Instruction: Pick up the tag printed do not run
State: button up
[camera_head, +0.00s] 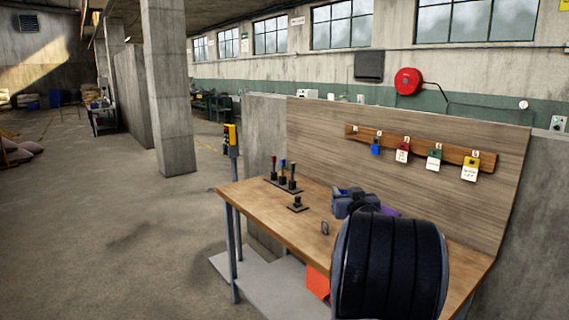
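Tags hang in a row from a wooden rail (452,152) on the plywood back panel of a workbench. A white tag with a red top (402,155), a white tag with a green top (433,162) and a white tag with a yellow top (469,173) hang there, with a blue piece (376,149) to their left. The print on the tags is too small to read, so I cannot tell which says do not run. My gripper is not in view.
The wooden bench top (262,206) carries several small levers (283,178) and a blue-grey device (354,203). A large black ribbed cylinder (388,265) hides the bench's front right. A yellow box on a post (232,140) stands at the left corner. Open floor (110,240) lies left.

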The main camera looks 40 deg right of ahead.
aim_at(402, 153)
jog(key=i+z, duration=0.1)
jog(key=i, duration=0.7)
jog(key=i+j, duration=0.2)
jog(key=i, duration=0.55)
jog(key=i+l+z, duration=0.15)
jog(key=z, duration=0.25)
jog(key=i+z, duration=0.55)
jog(key=z, duration=0.25)
jog(key=i+j+z, duration=0.1)
jog(key=i+z, duration=0.15)
jog(key=z, duration=0.2)
jog(key=i+z, duration=0.2)
jog(key=i+l, duration=0.05)
jog(key=i, duration=0.05)
